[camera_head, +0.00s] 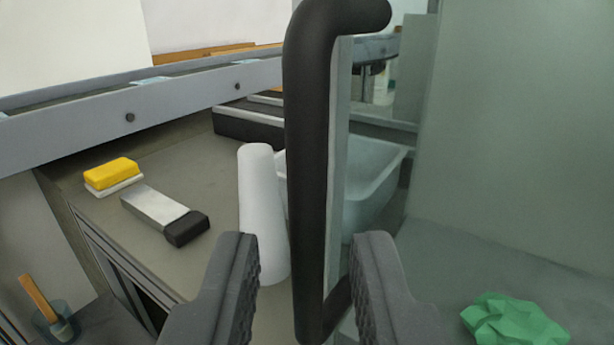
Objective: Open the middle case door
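A black tubular door handle (307,150) stands upright in the middle of the view, fixed to the edge of a clear door (341,170). The greenish see-through panel of the case (510,130) fills the right side. My gripper (305,270) is open, with one finger on each side of the lower part of the handle. Gaps show between the handle and both fingers. Whether the fingers are level with the handle in depth is hard to tell.
A white cone-shaped object (258,200) stands just left of the handle. A yellow-and-white block (113,175) and a metal tool with a black end (165,213) lie on the grey counter (200,165). A white basin (372,185) and crumpled green cloth (512,322) show through the glass.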

